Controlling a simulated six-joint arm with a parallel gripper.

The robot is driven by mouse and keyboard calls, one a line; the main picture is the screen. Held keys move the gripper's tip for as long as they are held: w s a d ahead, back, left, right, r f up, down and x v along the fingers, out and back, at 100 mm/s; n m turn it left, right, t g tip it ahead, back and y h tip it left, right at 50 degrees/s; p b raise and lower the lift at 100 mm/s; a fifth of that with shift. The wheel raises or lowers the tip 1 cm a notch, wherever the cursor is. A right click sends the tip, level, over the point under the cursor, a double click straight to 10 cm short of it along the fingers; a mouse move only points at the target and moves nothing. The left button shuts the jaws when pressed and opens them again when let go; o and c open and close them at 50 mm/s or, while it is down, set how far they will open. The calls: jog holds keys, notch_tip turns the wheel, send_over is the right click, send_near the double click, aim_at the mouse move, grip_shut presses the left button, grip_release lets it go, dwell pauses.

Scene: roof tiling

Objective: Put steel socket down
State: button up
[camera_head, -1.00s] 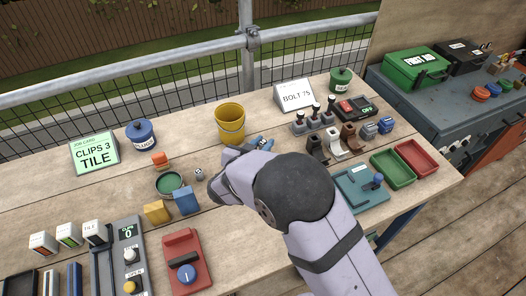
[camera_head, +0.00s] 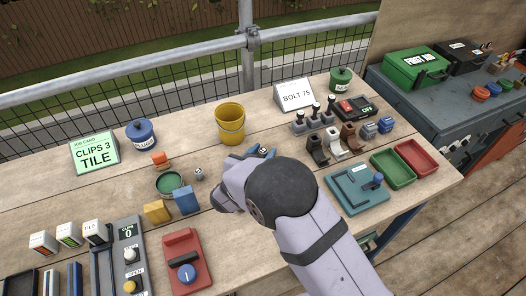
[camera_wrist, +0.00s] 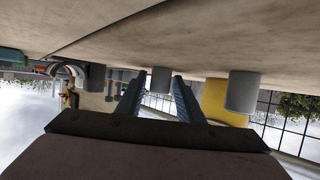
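A small grey steel socket (camera_wrist: 161,80) shows between the fingertips of my gripper (camera_wrist: 160,84) in the wrist view, which is upside down. It looks upright at the tabletop, with narrow gaps to the fingers. In the head view, my gripper (camera_head: 261,151) is low over the table, right of and in front of the yellow bucket, with a small dark-and-light end of a piece between its blue fingers. A second grey cylinder (camera_wrist: 242,92) stands right of the fingers in the wrist view. A small grey socket-like piece (camera_head: 199,174) sits by the green dish in the head view.
The yellow bucket (camera_head: 230,124) stands just behind my gripper. Brown and white hooks (camera_head: 337,145) and levers (camera_head: 315,116) stand to its right. A teal fixture (camera_head: 357,189) and green tray (camera_head: 392,168) lie further right.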

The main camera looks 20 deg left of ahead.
jog(key=shift+r, duration=0.1)
jog(key=shift+r, duration=0.2)
jog(key=shift+s, duration=0.35)
jog(key=b+v, duration=0.1)
jog(key=v, duration=1)
jog(key=shift+s+r, duration=0.1)
jog(key=shift+r, duration=0.05)
jog(key=w+d+r+g+y+p, duration=0.2)
jog(key=w+d+r+y, duration=0.1)
jog(key=w, duration=0.4)
jog(key=d+r+n+g+p, duration=0.15)
jog(key=d+g, duration=0.25)
jog(key=d, duration=0.5)
jog(key=s+d+g+h+p, duration=0.1)
jog(key=s+d+g, duration=0.2)
jog(key=s+d, duration=0.6)
jog(key=s+d+m+g+h+p, duration=0.1)
jog(key=s+d+g, duration=0.3)
jog(key=s+d, duration=0.5)
jog(key=d+h+p, duration=0.1)
jog(key=d, duration=0.6)
jog(key=shift+d+f+g, duration=0.3)
